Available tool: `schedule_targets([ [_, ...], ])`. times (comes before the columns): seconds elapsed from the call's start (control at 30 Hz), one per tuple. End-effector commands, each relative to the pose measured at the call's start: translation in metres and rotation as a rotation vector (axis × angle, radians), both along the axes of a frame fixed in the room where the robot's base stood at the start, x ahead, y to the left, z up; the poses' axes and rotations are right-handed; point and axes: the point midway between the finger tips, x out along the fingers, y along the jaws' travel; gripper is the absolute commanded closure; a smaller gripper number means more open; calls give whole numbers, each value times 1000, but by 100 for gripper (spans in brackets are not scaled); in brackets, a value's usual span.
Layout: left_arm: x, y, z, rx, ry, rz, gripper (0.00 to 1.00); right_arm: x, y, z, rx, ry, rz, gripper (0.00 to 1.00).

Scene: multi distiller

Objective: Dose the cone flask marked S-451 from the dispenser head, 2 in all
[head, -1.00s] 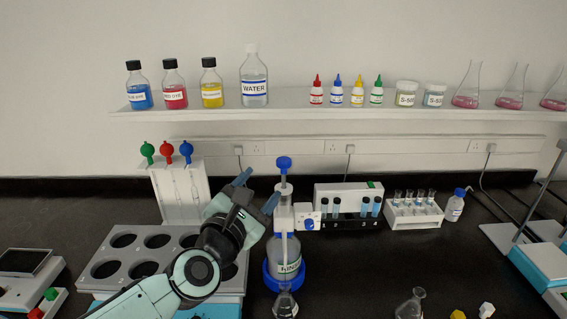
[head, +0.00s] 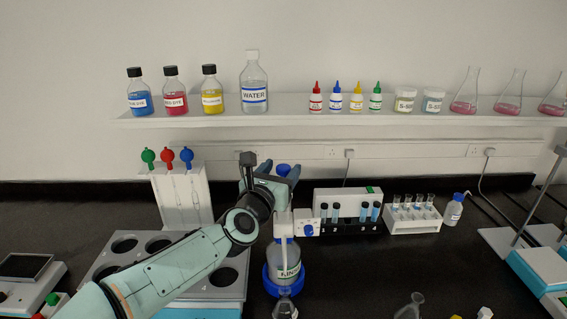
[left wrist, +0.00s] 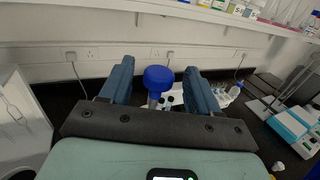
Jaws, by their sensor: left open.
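The dispenser bottle (head: 285,259) stands upright in a blue ring, with a white dispenser head (head: 283,224) on top. Its blue top knob (head: 283,170) shows between my left gripper's fingers. My left gripper (head: 270,168) is open at the height of the knob; in the left wrist view the knob (left wrist: 158,78) sits between the two spread blue fingers, with a gap on both sides. A small cone flask (head: 285,309) is under the dispenser at the bottom edge, partly cut off; no S-451 mark is readable. My right gripper is not in view.
A second clear flask (head: 410,307) stands at the bottom, right of the dispenser. A vial rack (head: 347,226) and a white tube rack (head: 413,221) stand behind and right. A grey block with round wells (head: 100,268) lies left, under my left arm. A shelf (head: 300,116) runs above.

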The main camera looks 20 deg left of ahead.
Motion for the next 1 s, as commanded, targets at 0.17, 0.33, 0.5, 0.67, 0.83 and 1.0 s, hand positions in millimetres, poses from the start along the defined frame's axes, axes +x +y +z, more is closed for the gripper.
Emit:
schedule_targets([
  [0.17, 18, 1, 1, 0, 0, 0, 38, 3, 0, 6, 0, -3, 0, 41],
  [0.33, 21, 1, 0, 0, 0, 0, 38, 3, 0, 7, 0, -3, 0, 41],
  [0.5, 21, 1, 0, 0, 0, 0, 38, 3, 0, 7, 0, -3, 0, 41],
  [0.67, 21, 1, 0, 1, 0, 0, 87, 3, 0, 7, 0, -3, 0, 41],
  [0.83, 21, 1, -1, 1, 0, 0, 100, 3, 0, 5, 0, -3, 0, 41],
  [1.0, 20, 1, -16, 2, 3, 0, 100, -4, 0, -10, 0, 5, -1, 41],
])
